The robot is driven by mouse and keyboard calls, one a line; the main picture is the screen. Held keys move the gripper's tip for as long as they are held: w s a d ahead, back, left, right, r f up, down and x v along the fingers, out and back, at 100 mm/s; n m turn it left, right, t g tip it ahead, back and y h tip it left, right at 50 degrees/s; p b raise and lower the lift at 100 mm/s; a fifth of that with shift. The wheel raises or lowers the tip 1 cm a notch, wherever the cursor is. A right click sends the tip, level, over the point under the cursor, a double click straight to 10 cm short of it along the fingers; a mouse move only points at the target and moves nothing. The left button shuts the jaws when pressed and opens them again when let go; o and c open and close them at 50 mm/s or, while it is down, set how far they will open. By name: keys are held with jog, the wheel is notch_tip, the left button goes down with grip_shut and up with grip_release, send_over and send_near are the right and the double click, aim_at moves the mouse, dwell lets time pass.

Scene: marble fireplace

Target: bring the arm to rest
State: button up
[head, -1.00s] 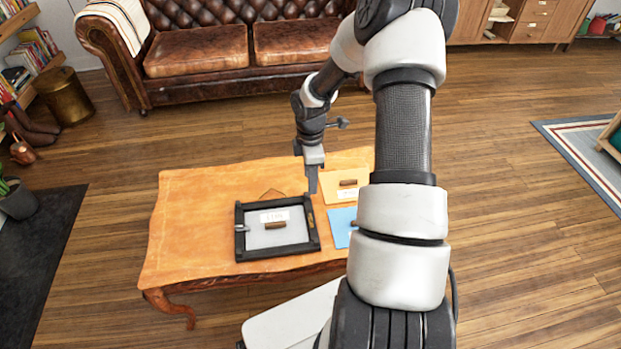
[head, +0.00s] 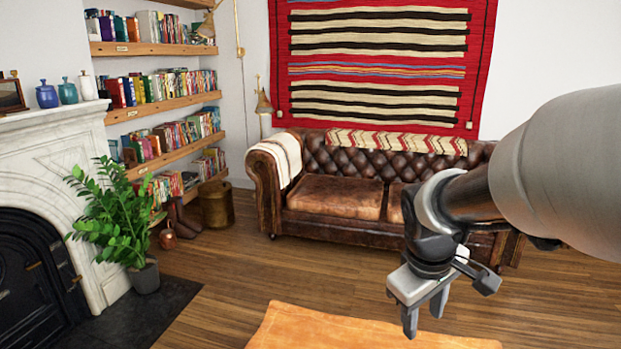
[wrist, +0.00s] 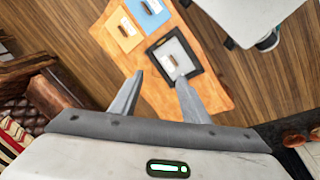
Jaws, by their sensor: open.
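My gripper (head: 424,318) is open and empty, raised in the air at the right of the head view, in front of the sofa and above the far part of the table. In the wrist view its two fingers (wrist: 156,95) are spread apart with nothing between them. Well below them, the wrist view shows the orange wooden table (wrist: 225,78) with a black-framed tray (wrist: 192,45), a blue panel (wrist: 123,30) and a tan panel (wrist: 148,8). In the head view only the table's far end (head: 330,330) shows.
A brown leather sofa (head: 335,195) stands behind the gripper. A potted plant (head: 145,278) and a marble fireplace (head: 40,160) are at the left, with bookshelves (head: 165,140) behind. Bare wooden floor (head: 230,265) lies between the plant and the sofa.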

jog(key=s+a+r+m+t+y, duration=0.1)
jog(key=s+a+r+m+t, duration=0.15)
jog(key=s, duration=0.35)
jog(key=s+a+r+m+t+y, duration=0.1)
jog(key=s+a+r+m, duration=0.25)
jog(key=s, duration=0.25)
notch_tip(320, 180, up, 20)
jog(key=p, duration=1.8)
jog(key=shift+d+p, duration=0.3)
jog(key=shift+p, duration=0.1)
jog(key=shift+s+f+g, duration=0.1)
jog(key=shift+s+g, duration=0.05)
jog(key=shift+g, duration=0.1)
